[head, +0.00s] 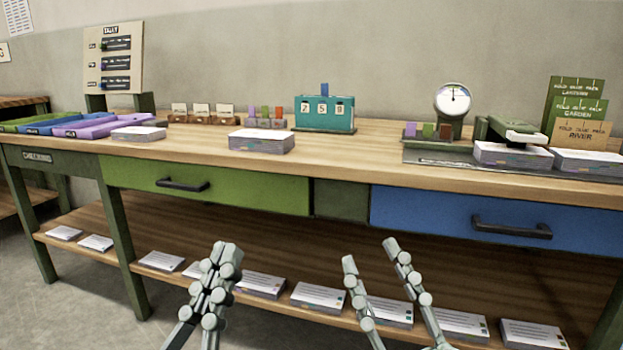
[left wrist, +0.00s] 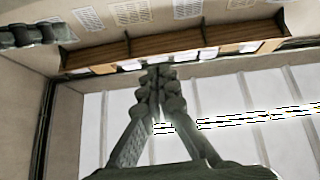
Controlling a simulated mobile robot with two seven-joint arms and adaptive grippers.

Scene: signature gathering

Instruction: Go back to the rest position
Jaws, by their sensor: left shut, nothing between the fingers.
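My left gripper (head: 226,255) is shut and empty in the head view, in front of the workbench's lower shelf. It also shows in the left wrist view (left wrist: 158,72), fingers together, pointing up toward a wall shelf and ceiling. My right gripper (head: 368,250) is open in the head view, its two fingers well apart with nothing visible between them. Both grippers are below the height of the bench top in the picture and appear clear of the bench.
The workbench (head: 370,150) spans the view, with a green drawer (head: 240,190) and a blue drawer (head: 420,212), both closed. Paper stacks (head: 262,141) lie on top, with more (head: 318,296) on the lower shelf. A teal counter (head: 325,113) and a dial scale (head: 452,100) stand on it.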

